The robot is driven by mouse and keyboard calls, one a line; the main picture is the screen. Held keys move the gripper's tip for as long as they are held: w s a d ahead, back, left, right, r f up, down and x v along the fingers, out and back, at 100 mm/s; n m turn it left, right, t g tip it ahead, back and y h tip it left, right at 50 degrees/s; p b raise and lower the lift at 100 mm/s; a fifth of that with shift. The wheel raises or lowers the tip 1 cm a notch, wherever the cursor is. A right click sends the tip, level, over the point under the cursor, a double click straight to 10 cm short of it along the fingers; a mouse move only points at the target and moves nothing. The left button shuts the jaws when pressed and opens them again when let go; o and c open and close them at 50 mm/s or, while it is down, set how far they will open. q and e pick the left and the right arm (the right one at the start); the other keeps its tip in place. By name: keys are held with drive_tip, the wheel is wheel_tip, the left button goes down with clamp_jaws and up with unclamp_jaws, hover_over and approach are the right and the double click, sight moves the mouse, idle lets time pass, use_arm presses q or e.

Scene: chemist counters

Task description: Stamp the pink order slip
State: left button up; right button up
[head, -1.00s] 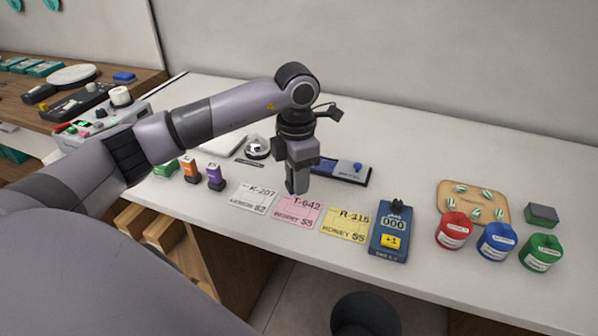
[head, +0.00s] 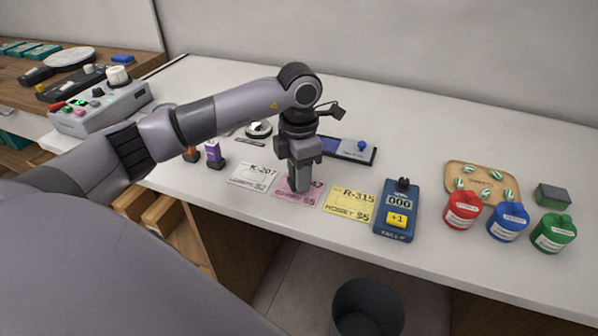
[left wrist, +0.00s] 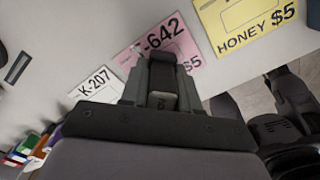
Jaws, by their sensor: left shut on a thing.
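The pink order slip (head: 290,193) lies flat on the white counter, between the white K-207 slip (head: 253,177) and the yellow R-315 slip (head: 349,204). My left gripper (head: 298,187) points down over the pink slip and covers part of its print. In the left wrist view, the gripper (left wrist: 162,90) is shut on a dark, narrow thing, mostly hidden by the fingers; I cannot tell its colour mark. The pink slip (left wrist: 185,48) shows just beyond the fingers. Whether the held thing touches the paper is not clear.
An orange stamp (head: 192,154) and a purple stamp (head: 213,153) stand left of the slips. A blue tally counter (head: 396,222) stands to the right, before red (head: 462,211), blue (head: 508,222) and green (head: 553,234) jars. A dark blue pad (head: 350,151) lies behind the gripper.

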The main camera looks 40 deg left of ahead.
use_arm(q)
drive_tip(key=shift+f+b, duration=0.45)
drive_tip(key=shift+f, duration=0.15)
idle(1.6)
drive_tip(key=shift+r+p, duration=2.5)
drive_tip(key=shift+r, duration=1.1)
